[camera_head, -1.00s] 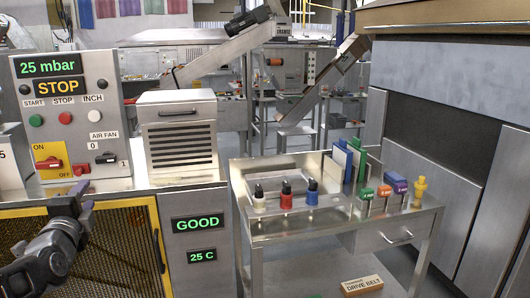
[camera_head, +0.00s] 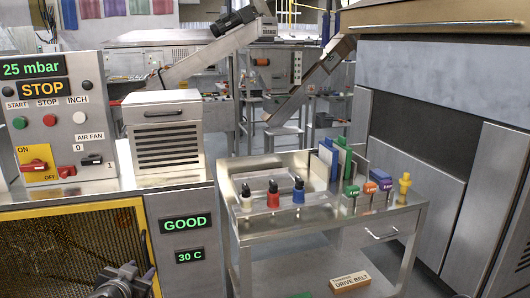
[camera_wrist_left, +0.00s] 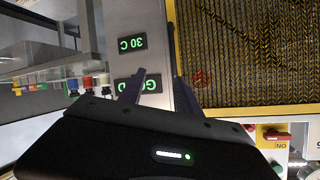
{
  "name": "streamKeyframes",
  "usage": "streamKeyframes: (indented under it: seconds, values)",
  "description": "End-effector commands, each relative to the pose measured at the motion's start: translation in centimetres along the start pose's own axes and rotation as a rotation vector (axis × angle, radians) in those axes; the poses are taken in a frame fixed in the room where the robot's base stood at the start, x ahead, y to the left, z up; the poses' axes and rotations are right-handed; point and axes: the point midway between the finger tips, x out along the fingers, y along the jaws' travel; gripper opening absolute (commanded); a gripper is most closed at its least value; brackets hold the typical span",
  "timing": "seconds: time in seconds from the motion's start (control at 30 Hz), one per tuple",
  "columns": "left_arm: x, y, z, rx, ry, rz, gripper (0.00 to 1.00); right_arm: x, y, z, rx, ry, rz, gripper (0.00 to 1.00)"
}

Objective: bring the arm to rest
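My left gripper (camera_head: 128,274) is low in the head view, in front of the yellow-framed mesh door (camera_head: 80,245). Its fingers are apart and empty in the left wrist view (camera_wrist_left: 162,88), with the cabinet front and mesh beyond them. I see no contact with the cabinet. My right gripper is out of view. The control panel (camera_head: 98,115) reads 25 mbar and STOP. The cabinet displays read GOOD (camera_head: 185,225) and 30 C (camera_head: 190,256).
A steel cart (camera_head: 310,225) stands right of the cabinet, holding several small bottles, coloured tags and upright folders. A drive belt box (camera_head: 350,281) lies on its lower shelf. A vented metal box (camera_head: 166,136) sits on the cabinet top. Large grey machinery (camera_head: 420,140) fills the right side.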

Motion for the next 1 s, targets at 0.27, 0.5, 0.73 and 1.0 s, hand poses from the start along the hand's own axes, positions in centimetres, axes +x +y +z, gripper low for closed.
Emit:
streamKeyframes:
  seconds: [0.27, 0.5, 0.73, 1.0]
  values:
    - [0.3, 17.3, 16.4, -0.414, -0.398, 0.246, 0.4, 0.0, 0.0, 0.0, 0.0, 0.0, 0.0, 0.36]
    - [-7.2, 29.8, 29.6, -0.581, -0.791, 0.373, 0.4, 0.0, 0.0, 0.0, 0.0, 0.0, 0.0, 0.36]
    - [-15.1, 36.5, 36.8, -0.552, -1.031, 0.483, 0.4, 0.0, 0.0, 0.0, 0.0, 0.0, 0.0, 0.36]
    - [-16.9, 37.7, 38.5, -0.547, -1.086, 0.503, 0.4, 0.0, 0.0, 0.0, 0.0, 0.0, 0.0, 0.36]
